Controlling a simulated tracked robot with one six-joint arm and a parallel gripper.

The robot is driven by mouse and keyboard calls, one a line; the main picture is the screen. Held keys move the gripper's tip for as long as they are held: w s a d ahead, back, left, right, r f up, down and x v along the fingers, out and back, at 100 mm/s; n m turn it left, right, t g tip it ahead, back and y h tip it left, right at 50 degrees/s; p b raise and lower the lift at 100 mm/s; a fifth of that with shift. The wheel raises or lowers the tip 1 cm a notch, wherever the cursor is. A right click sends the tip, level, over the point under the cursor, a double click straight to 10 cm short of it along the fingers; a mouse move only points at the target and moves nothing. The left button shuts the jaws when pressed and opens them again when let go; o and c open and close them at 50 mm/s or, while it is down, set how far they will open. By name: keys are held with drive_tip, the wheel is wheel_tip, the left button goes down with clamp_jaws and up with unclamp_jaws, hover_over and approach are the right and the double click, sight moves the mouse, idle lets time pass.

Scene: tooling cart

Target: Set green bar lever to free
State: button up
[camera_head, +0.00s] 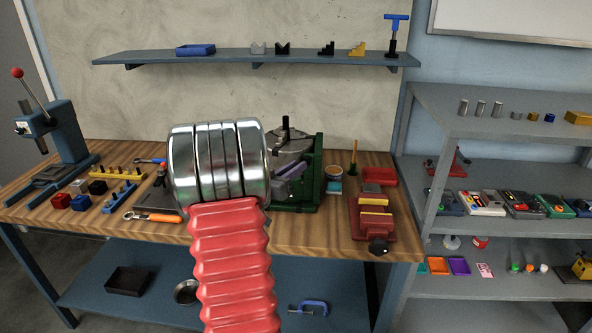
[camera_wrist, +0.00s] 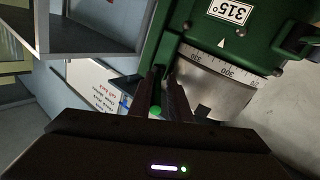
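The green machine (camera_head: 317,172) stands on the workbench in the head view, partly hidden behind my arm. In the wrist view its green body (camera_wrist: 256,50) carries a "315°" label (camera_wrist: 231,11) above a silver degree dial (camera_wrist: 222,85) with a pale pointer. A narrow green piece with a bright green end (camera_wrist: 155,111), apparently the bar lever, shows between the dark fingers of my gripper (camera_wrist: 166,80). The fingers are close together beside the machine. Whether they touch or clamp the lever is unclear. My gripper is hidden in the head view.
A red vise (camera_head: 374,212) and a teal-labelled tin (camera_head: 334,180) stand right of the machine. An orange-handled tool (camera_head: 155,216) and small blocks lie to the left. A wall shelf (camera_head: 230,59) runs above, and a grey shelving unit (camera_head: 440,140) stands at right.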

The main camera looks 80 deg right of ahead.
drive_tip(key=o, duration=0.3)
drive_tip(key=shift+s, duration=0.1)
drive_tip(key=shift+o, duration=0.2)
drive_tip(key=v, duration=1.4)
drive_tip(key=shift+d, duration=0.15)
